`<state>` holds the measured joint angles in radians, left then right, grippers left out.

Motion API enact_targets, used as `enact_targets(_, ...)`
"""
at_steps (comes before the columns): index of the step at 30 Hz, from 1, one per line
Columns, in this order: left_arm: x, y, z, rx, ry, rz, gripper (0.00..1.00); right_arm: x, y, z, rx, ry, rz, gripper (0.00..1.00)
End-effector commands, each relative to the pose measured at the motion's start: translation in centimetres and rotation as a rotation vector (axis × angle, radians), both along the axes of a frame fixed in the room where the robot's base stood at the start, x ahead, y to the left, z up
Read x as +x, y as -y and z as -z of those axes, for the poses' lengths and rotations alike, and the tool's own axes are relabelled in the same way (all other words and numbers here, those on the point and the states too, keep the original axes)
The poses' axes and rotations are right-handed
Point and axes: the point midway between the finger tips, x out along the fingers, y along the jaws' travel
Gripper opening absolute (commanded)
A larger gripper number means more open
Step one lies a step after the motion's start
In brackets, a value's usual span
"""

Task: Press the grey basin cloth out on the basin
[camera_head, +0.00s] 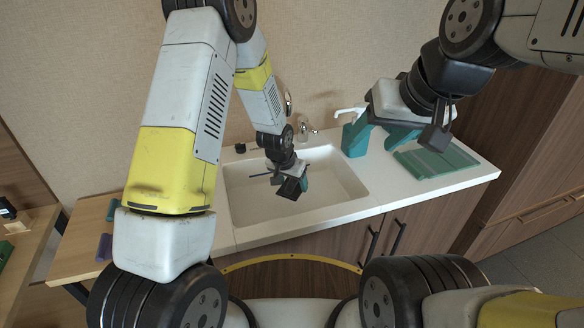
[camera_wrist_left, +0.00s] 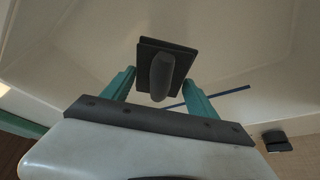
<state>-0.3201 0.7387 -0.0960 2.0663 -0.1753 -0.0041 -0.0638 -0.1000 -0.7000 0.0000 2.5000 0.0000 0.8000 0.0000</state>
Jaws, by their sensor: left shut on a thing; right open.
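My left gripper (camera_head: 296,181) is inside the white basin (camera_head: 345,194), shut on the grey basin cloth (camera_head: 291,189). The cloth looks like a dark square pad with a rounded grey grip. In the left wrist view the cloth (camera_wrist_left: 181,57) sits at the teal fingertips of my left gripper (camera_wrist_left: 160,84), over the pale basin surface. I cannot tell whether the pad touches the basin. My right gripper (camera_head: 403,136) is open above the counter, to the right of the basin.
A teal bottle with a white spout (camera_head: 354,138) and a ridged teal mat (camera_head: 436,161) are on the counter at right. A tap (camera_head: 307,129) stands behind the basin. A thin blue stick (camera_wrist_left: 232,91) shows near the cloth. A small black block (camera_head: 240,148) sits at the back left.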

Motion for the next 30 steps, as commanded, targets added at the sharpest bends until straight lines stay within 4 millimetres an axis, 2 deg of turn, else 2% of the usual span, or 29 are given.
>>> enact_targets(5, 0.1, 0.0, -1.1, -0.001, 0.002, 0.0, 0.35, 0.0, 0.0, 0.0, 0.0, 0.0, 0.0, 0.56)
enact_targets(24, 0.1, 0.0, -7.4, -0.001, 0.003, 0.0, 0.35, 0.0, 0.0, 0.0, 0.0, 0.0, 0.0, 0.56)
enact_targets(30, 0.0, 0.0, -8.0, 0.0, 0.0, 0.0, 0.35, 0.0, 0.0, 0.0, 0.0, 0.0, 0.0, 0.56)
